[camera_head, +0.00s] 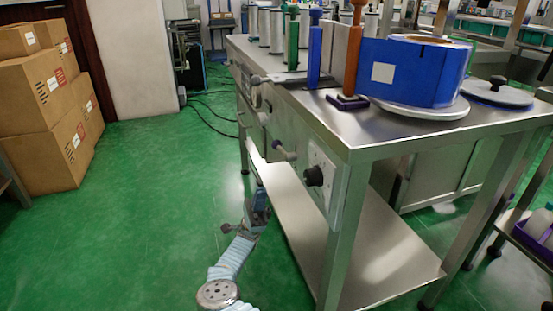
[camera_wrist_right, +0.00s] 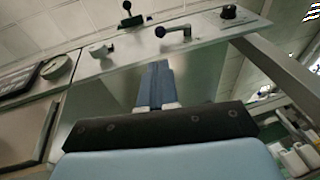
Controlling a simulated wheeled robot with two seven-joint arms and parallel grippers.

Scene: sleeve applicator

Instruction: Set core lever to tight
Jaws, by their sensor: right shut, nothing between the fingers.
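A short lever (camera_head: 284,152) with a purple-blue knob sticks out from the front panel of the steel machine table. It also shows in the right wrist view, as a metal stub with a dark blue knob (camera_wrist_right: 172,31). I cannot read its marked positions. My right gripper (camera_head: 262,193) is below and left of this lever in the head view, apart from it. In the right wrist view its blue-grey fingers (camera_wrist_right: 157,72) are together and empty, pointing toward the panel below the lever. My left gripper is not in view.
A black knob (camera_head: 314,176) sits right of the lever. A blue label roll (camera_head: 415,72) lies on the tabletop. The lower steel shelf (camera_head: 345,255) is bare.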

